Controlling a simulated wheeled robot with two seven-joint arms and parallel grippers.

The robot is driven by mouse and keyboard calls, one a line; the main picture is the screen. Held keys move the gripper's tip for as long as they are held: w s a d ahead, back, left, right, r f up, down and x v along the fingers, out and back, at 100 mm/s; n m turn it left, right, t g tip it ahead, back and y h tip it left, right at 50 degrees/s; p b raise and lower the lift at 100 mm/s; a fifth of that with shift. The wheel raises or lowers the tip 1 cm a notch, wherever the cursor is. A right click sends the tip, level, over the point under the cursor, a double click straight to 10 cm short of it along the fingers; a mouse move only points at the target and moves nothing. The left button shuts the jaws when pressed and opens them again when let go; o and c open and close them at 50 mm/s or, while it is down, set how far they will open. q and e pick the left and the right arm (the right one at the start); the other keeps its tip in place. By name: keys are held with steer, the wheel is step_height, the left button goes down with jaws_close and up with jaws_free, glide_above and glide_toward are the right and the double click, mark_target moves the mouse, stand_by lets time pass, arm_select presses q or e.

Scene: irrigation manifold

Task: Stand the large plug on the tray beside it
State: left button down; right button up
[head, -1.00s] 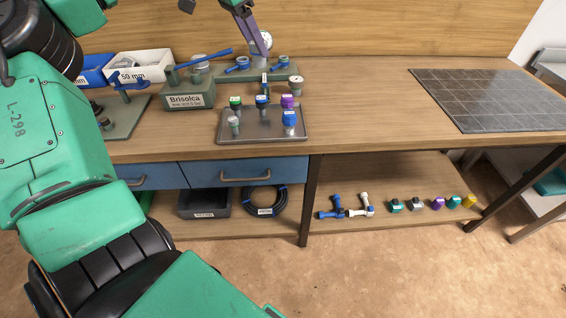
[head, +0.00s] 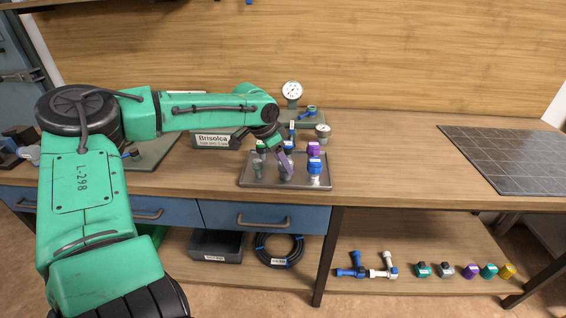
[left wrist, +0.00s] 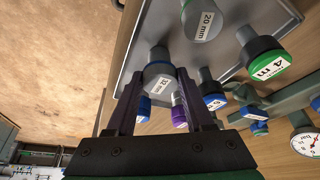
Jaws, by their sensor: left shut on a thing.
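The large plug (left wrist: 158,68), a grey cylinder with a blue ring and a "32 mm" label, is between the fingertips of my left gripper in the left wrist view. My left gripper (head: 287,170) is shut on it over the front middle of the tray (head: 318,183). In the head view the fingers hide most of the plug, and I cannot tell whether it touches the tray. My right gripper is out of view.
On the tray, a blue-capped piece (head: 314,166) stands to the right and a purple-capped one (head: 314,148) behind. A gauge (head: 292,91) rises behind. The bench between the tray and the dark grid mat (head: 505,155) is clear.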

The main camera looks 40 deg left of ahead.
arm_select(q)
steer(key=shift+d+r, duration=0.15)
steer(key=shift+c, duration=2)
jaws_free()
steer(key=shift+o, duration=0.6)
steer(key=shift+f, duration=0.2)
steer(key=shift+r, duration=0.4)
steer(key=v, duration=1.1)
steer(key=shift+s+r+p, duration=0.2)
steer(key=shift+r+p, duration=0.1)
steer(key=shift+p, duration=0.1)
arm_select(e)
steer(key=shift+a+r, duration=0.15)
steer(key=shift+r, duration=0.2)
